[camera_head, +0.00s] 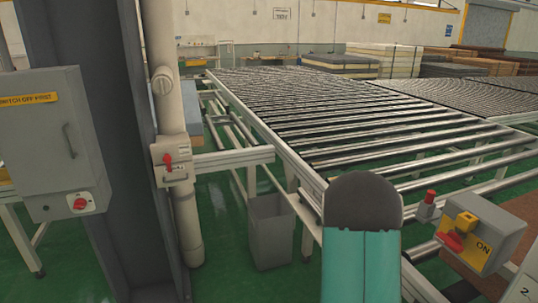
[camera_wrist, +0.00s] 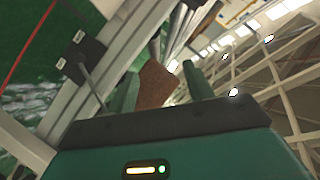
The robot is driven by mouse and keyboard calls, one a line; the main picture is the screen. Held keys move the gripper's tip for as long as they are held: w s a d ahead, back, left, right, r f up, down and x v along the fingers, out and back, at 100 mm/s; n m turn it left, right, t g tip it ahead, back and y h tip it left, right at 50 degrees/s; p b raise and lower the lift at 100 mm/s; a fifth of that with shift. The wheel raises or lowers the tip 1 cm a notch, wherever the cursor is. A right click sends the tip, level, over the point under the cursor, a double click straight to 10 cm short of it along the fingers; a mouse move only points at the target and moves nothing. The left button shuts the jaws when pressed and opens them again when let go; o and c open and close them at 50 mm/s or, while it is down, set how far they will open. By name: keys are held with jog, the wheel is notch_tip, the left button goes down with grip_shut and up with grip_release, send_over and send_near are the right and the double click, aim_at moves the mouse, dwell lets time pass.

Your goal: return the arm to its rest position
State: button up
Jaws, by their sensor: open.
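My gripper (camera_wrist: 158,70) shows in the wrist view as two green fingers standing apart, open, with nothing held between them. A brown surface (camera_wrist: 156,88) shows behind the gap, and I cannot tell how far off it is. The wrist view is tilted, with roof beams at the right. In the head view a teal link of my arm with a dark rounded end (camera_head: 362,205) rises at the bottom centre, in front of the roller conveyor. The gripper itself cannot be made out in that view.
The roller conveyor (camera_head: 300,163) fills the middle and right. A control box with a yellow and red switch (camera_head: 484,236) stands at right. A grey bin (camera_head: 270,232) stands on the green floor. A dark column (camera_head: 85,120) and grey switch box (camera_head: 50,135) are at left.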

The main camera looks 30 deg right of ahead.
jog(key=w+a+r+n+t+y, duration=0.1)
jog(key=w+a+r+n+y, duration=0.3)
jog(key=a, duration=0.4)
jog(key=w+a+r+n+t+y, duration=0.25)
jog(key=w+a+r, duration=0.2)
jog(key=a, duration=0.35)
jog(key=w+a+r+n+t+y, duration=0.1)
jog(key=w+a+r+n+y, duration=0.3)
jog(key=a, duration=0.4)
jog(key=s+a+r+n+g+y, duration=0.1)
jog(key=s+a+r+n, duration=0.25)
jog(key=a, duration=0.25)
jog(key=s+a+r+n+y, duration=0.2)
jog(key=s+a+r+n, duration=0.15)
jog(key=a+r, duration=0.2)
jog(key=s+a+r+n+g, duration=0.2)
jog(key=s+a+n, duration=0.3)
jog(key=s, duration=0.4)
jog(key=shift+s+a+r, duration=0.2)
jog(key=shift+s+a, duration=0.05)
jog(key=shift+s, duration=0.05)
jog(key=shift+n+g, duration=0.25)
